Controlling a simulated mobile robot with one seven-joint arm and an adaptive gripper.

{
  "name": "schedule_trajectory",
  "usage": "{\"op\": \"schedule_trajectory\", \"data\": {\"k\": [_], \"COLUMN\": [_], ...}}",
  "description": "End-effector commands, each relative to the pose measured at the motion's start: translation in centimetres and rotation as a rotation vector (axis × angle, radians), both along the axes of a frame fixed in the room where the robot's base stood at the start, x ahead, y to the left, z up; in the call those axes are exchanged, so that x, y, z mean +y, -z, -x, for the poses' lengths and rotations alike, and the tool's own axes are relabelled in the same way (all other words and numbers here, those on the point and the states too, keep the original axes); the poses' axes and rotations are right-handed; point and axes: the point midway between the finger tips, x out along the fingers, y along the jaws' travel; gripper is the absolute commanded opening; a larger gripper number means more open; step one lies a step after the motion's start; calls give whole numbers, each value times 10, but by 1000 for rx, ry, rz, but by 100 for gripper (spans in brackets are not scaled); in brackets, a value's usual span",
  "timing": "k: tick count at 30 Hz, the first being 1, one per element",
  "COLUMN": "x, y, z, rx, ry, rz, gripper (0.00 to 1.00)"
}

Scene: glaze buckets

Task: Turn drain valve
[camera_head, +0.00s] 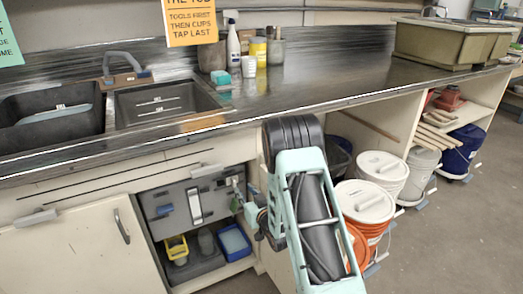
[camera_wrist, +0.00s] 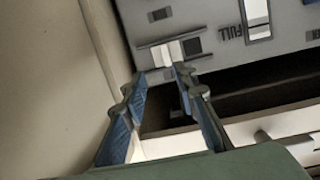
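A grey panel (camera_head: 178,208) stands in the open cabinet under the sink; it also fills the top of the wrist view (camera_wrist: 215,50). It bears a pale upright gauge (camera_head: 194,204) and a small blue fitting (camera_head: 164,210). In the wrist view a pale block (camera_wrist: 168,52) on a dark mount lies just beyond my fingertips; I cannot tell whether it is the drain valve's handle. My gripper (camera_wrist: 160,76) is open, its blue-padded fingers apart with nothing visibly held between them.
Below the panel are a yellow caddy (camera_head: 176,247) and a blue tub (camera_head: 234,242). A cabinet door (camera_head: 85,252) is at left. A pale cabinet wall (camera_wrist: 45,90) runs close beside my fingers.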

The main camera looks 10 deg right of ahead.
Motion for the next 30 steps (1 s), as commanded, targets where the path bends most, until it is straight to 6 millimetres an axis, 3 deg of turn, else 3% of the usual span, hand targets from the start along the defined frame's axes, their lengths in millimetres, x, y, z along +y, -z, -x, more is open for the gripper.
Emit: {"op": "schedule_trajectory", "data": {"k": [1,3,11,17,22,30], "x": [0,0,-2,-14,-34,-49], "y": [-18,-32,-84,-121,-137,-152], "z": [-2,-3,-3,1,6,11], "rx": [11,33,114,172,206,233], "ry": [5,14,49,97,153,197], "rz": [0,1,4,27,61,83], "gripper": [27,27,27,27,27,27]}}
